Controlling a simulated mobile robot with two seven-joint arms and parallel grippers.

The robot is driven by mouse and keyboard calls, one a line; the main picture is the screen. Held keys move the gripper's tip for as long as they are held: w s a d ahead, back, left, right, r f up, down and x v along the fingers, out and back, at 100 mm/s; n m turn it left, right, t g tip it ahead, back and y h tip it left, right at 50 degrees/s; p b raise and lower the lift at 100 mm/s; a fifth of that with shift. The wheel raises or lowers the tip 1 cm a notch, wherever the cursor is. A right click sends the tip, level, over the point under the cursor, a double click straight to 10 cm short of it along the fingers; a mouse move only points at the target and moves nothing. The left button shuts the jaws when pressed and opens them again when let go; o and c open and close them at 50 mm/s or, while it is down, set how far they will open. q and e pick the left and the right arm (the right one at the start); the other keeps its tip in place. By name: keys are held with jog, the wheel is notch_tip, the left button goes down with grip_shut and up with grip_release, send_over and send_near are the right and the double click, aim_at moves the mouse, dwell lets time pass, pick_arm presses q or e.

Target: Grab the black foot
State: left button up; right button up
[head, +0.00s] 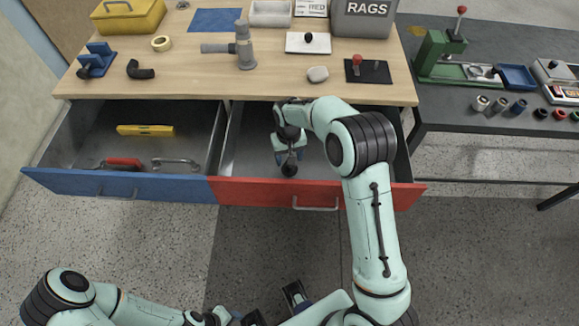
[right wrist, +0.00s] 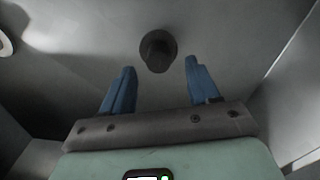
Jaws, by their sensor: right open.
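The black foot (head: 289,170) is a small dark round piece on the floor of the open red-fronted drawer. It also shows in the right wrist view (right wrist: 158,50), with a wide round base and a narrower stem. My right gripper (head: 287,156) reaches down into that drawer. Its two blue fingers (right wrist: 160,68) are apart and empty, and in the wrist view the foot lies just beyond the gap between their tips. My left arm is folded low at the bottom of the head view, and the state of its gripper (head: 250,316) is unclear.
The red drawer front (head: 255,192) and side walls surround my right gripper. The blue-fronted drawer (head: 75,183) beside it holds a yellow level (head: 146,130) and a red-handled item (head: 122,163). The wooden worktop (head: 200,85) above carries several tools, plates and bins.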

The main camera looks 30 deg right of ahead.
notch_tip(320, 180, down, 4)
grip_shut()
dwell(0.3)
jog(key=shift+r, duration=0.1)
